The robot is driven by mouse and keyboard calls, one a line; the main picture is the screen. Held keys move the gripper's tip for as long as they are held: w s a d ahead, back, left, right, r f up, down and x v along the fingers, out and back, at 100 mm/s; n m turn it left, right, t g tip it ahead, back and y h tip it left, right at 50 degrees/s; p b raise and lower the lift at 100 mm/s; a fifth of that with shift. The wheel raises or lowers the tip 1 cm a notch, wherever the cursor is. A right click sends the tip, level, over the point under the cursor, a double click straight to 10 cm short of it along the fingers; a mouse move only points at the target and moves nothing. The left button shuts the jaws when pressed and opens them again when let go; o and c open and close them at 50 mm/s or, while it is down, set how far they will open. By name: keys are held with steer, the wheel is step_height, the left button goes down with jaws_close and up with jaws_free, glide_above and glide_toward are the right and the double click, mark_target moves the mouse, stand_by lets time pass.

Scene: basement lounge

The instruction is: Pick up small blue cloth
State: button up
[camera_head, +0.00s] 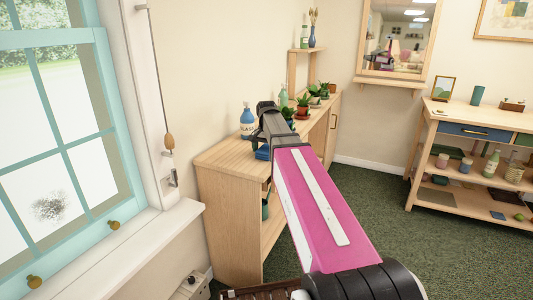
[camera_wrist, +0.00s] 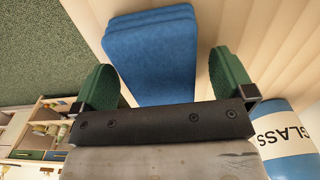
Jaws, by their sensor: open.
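The small blue cloth (camera_wrist: 150,55) is folded in layers and lies on the pale wood top of the cabinet in the wrist view. In the head view a small blue edge of the cloth (camera_head: 262,153) shows beside my arm; the rest is hidden. My gripper (camera_wrist: 163,75) is open, with one green finger on each side of the cloth. Gaps show between the fingers and the cloth. I cannot tell how high the fingers are above the surface.
A blue and white bottle lettered GLASS (camera_wrist: 290,140) stands close by the right finger; it also shows in the head view (camera_head: 247,122). Potted plants (camera_head: 303,106) stand farther along the cabinet (camera_head: 222,160). A window (camera_head: 60,130) is at the left.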

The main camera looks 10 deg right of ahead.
mark_target(267, 148)
steer(key=c, duration=1)
steer(key=shift+r, duration=0.15)
steer(key=shift+r, duration=0.6)
step_height(267, 148, up, 2)
steer(key=shift+w+r, duration=0.1)
steer(key=shift+r, duration=0.15)
steer(key=s+a+r, duration=0.1)
steer(key=a+r, duration=0.1)
steer(key=a, duration=0.1)
steer(key=s+a+r, duration=0.2)
steer(key=a, duration=0.2)
steer(key=s+a+r, duration=0.1)
steer(key=a+r, duration=0.2)
steer(key=shift+s+a, duration=0.3)
steer(key=shift+a, duration=0.1)
